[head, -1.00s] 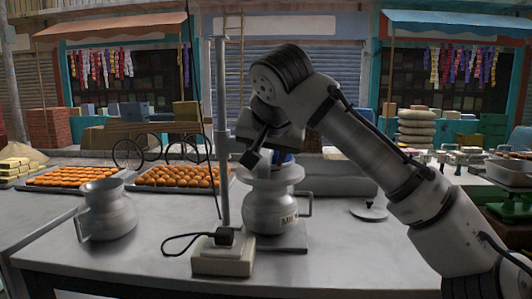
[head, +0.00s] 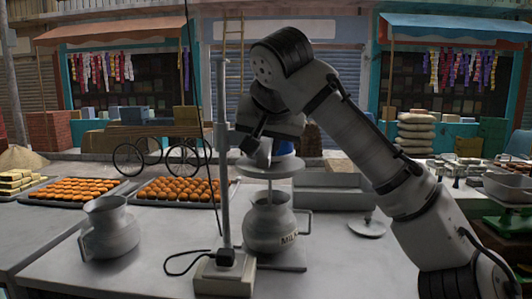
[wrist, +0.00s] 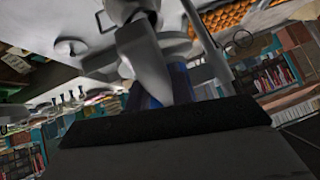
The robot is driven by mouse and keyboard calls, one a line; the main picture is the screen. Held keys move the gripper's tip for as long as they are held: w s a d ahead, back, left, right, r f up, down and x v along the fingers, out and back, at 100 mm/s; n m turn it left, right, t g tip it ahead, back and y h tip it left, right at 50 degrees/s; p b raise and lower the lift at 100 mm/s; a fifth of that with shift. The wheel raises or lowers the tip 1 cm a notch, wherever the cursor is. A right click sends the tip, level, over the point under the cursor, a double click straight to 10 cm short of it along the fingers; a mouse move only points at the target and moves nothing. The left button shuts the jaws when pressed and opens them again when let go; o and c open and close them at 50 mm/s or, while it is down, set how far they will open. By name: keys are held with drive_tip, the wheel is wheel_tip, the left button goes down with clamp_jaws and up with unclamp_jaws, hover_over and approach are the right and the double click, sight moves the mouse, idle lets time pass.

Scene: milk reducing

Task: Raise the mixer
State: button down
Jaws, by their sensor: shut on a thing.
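The mixer (head: 271,168) hangs on a grey upright stand (head: 222,150). Its round grey disc is level and clear above the mouth of the milk pot (head: 269,225), and a thin rod runs from it down into the pot. The rod's lower end is hidden inside. My gripper (head: 260,152) is shut on the mixer just above the disc, beside a blue part partly hidden behind it. In the wrist view the blue part (wrist: 178,85) and grey mixer parts are close in front of my gripper.
A white switch box (head: 224,276) with a plug and cable stands at the stand's foot. A second metal pot (head: 110,230) is at left. Trays of orange sweets (head: 180,190) lie behind. A small lid (head: 367,227) lies to the right on open tabletop.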

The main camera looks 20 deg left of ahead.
wheel_tip(320, 180, up, 8)
drive_tip(key=shift+f+p, duration=0.25)
drive_tip(key=shift+p, duration=0.6)
drive_tip(key=c, duration=1.2)
unclamp_jaws()
drive_tip(key=shift+c, duration=0.2)
